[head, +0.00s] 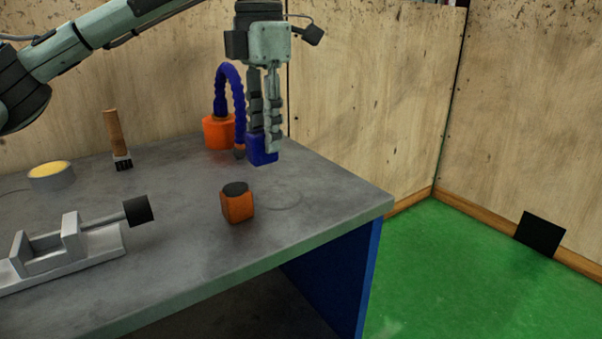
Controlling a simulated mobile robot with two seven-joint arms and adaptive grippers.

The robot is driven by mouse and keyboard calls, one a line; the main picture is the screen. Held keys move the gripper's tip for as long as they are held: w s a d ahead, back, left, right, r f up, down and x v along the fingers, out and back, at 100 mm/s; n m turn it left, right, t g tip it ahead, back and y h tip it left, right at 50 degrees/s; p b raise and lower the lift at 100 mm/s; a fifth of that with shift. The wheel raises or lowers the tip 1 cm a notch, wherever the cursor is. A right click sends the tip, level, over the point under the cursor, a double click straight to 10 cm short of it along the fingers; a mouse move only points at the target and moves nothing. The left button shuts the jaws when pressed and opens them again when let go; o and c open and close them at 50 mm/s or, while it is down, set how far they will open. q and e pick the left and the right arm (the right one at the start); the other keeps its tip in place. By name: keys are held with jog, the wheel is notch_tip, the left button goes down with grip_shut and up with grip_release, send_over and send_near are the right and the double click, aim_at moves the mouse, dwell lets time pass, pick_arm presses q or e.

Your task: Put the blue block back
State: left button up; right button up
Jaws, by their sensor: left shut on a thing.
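The blue block (262,150) is between the fingers of my left gripper (265,137). The gripper points straight down and is shut on it. The block is over the right rear part of the grey tabletop (330,205); I cannot tell whether its underside touches the surface. The gripper fingers hide the upper part of the block. My right gripper is not in view.
An orange base with a blue curved hose (218,132) stands just left of the block. An orange block with a dark top (238,205) sits nearer the front. A brush (117,140), a tape roll (51,175) and a vise (66,250) are on the left. The right corner is clear.

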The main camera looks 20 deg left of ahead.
pick_arm(q)
jog(key=w+d+f, duration=0.3)
jog(key=w+d, duration=0.1)
jog(key=shift+d+f, duration=0.35)
jog(key=shift+f, duration=2.05)
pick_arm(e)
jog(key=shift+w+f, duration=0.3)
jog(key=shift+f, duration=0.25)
pick_arm(q)
jog(key=shift+f, duration=0.1)
jog(key=o, duration=1.1)
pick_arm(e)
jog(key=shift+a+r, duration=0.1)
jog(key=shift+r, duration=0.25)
pick_arm(q)
jog(key=shift+o, duration=0.2)
notch_tip(320, 180, up, 12)
jog(key=shift+p, duration=0.45)
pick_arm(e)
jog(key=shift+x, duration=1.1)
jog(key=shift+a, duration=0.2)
